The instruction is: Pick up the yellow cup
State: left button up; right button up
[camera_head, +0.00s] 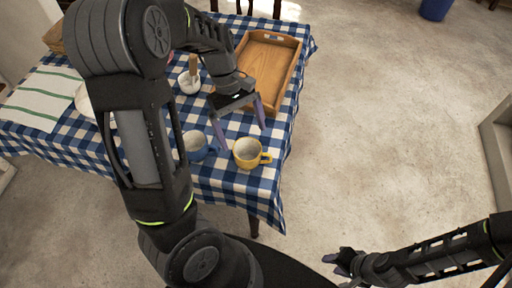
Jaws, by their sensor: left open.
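The yellow cup (240,158) stands upright near the front right corner of the checkered table, its handle pointing right. My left gripper (242,138) is open and empty, its purple-grey fingers reaching down toward the cup. One fingertip shows just left of the cup's rim and the other above and right of it. I cannot tell how high the fingers are above the cup. My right gripper (336,262) is off the table at the lower right, away from the cup; I cannot tell whether its jaws are open.
A blue cup (195,147) stands close left of the yellow one. A wooden tray (268,62) lies behind. A white mortar with a pestle (189,85) and a striped towel (45,98) are further left. The floor (390,130) right of the table is clear.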

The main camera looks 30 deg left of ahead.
pick_arm(q)
jog(key=shift+x, duration=1.3)
jog(key=shift+s+f, duration=0.1)
jog(key=shift+s, duration=0.1)
send_over(248, 154)
jog(key=s+d, duration=0.2)
jog(key=f, duration=0.4)
jog(key=shift+s+f, duration=0.2)
jog(key=shift+f, duration=0.1)
jog(key=shift+c, duration=0.5)
jog(key=c, duration=1.5)
